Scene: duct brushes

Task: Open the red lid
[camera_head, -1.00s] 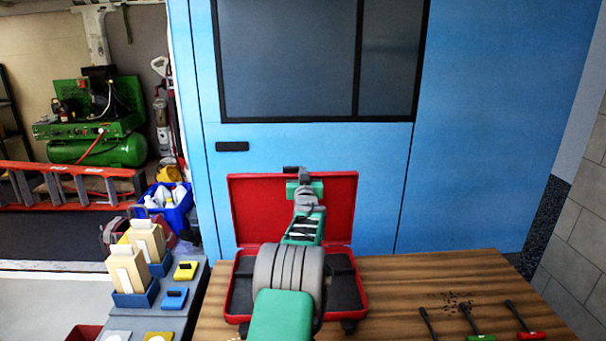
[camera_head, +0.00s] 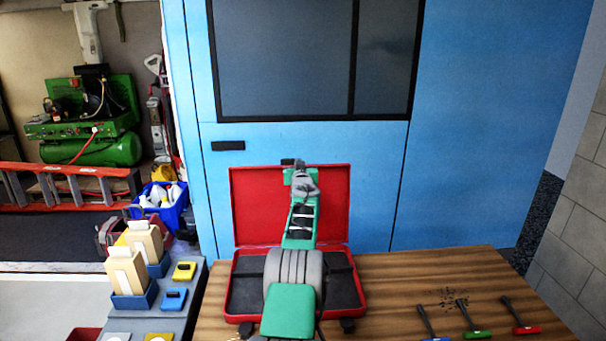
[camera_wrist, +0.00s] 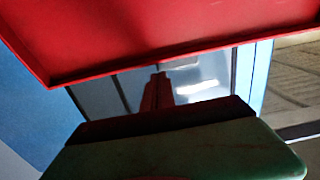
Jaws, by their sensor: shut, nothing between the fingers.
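The red lid (camera_head: 250,205) belongs to a red case (camera_head: 357,303) on the wooden bench. The lid stands up at the back of the case, its red inner face toward me, and the case is open. My gripper (camera_head: 289,162) is at the lid's top edge, in front of the lid in the head view, with my arm reaching over the case. In the wrist view the lid (camera_wrist: 150,30) fills the top, and my gripper's shut fingers (camera_wrist: 158,90) point past its edge. I cannot tell whether they touch it. My arm hides the middle of the case.
Brushes with blue, green (camera_head: 476,333) and red (camera_head: 527,329) bases are on the bench at right. A grey surface (camera_head: 190,320) at left holds blue bins (camera_head: 133,300) and small yellow and blue items. A blue wall (camera_head: 480,120) stands behind. The bench (camera_head: 420,275) right of the case is mostly clear.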

